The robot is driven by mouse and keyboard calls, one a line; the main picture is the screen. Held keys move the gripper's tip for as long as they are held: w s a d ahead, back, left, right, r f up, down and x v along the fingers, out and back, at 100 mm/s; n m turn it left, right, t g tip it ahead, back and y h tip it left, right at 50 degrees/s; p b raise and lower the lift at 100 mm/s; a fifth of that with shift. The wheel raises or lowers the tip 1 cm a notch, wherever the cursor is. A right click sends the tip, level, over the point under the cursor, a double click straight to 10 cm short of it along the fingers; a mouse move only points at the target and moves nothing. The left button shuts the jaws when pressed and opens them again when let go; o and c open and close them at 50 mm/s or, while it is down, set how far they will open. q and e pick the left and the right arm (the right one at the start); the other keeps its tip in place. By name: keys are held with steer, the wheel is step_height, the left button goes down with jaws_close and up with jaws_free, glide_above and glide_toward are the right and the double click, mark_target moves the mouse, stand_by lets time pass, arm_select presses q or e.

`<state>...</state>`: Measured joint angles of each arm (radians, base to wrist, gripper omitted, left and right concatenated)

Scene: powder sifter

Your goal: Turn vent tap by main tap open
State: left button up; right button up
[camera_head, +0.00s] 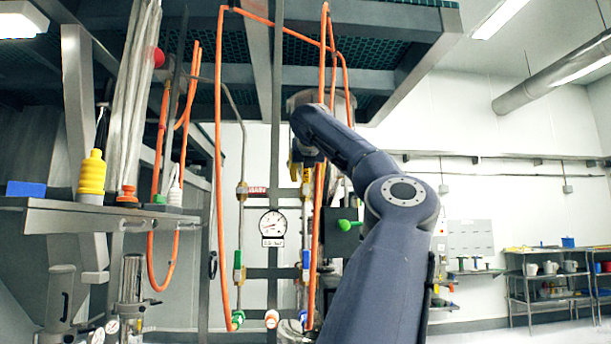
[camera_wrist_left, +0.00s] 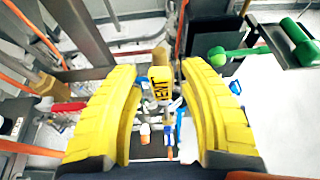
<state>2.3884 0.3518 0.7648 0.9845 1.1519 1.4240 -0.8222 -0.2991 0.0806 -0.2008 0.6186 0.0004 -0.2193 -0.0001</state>
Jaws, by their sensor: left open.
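My left gripper (camera_head: 294,168) is raised at the pipe frame in the head view, partly hidden behind my dark blue arm. In the left wrist view its two yellow fingers (camera_wrist_left: 158,70) are apart, with nothing gripped. A yellow tag reading VENT (camera_wrist_left: 160,83) shows between and beyond the fingertips; the vent tap's handle is hard to make out there. In the head view, a brass fitting (camera_head: 307,189) sits just below the gripper. The red MAIN label (camera_head: 257,190) is left of it, beside the brass main tap (camera_head: 242,191). My right gripper is out of view.
A round gauge (camera_head: 273,222) hangs below the MAIN label. Orange hoses (camera_head: 219,150) run vertically close to the gripper. A green knob (camera_head: 345,225) is to the right; green parts (camera_wrist_left: 216,56) also show in the wrist view. A shelf (camera_head: 60,215) holds bottles at left.

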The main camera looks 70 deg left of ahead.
arm_select(q)
steer(key=v, duration=1.2)
stand_by(0.3)
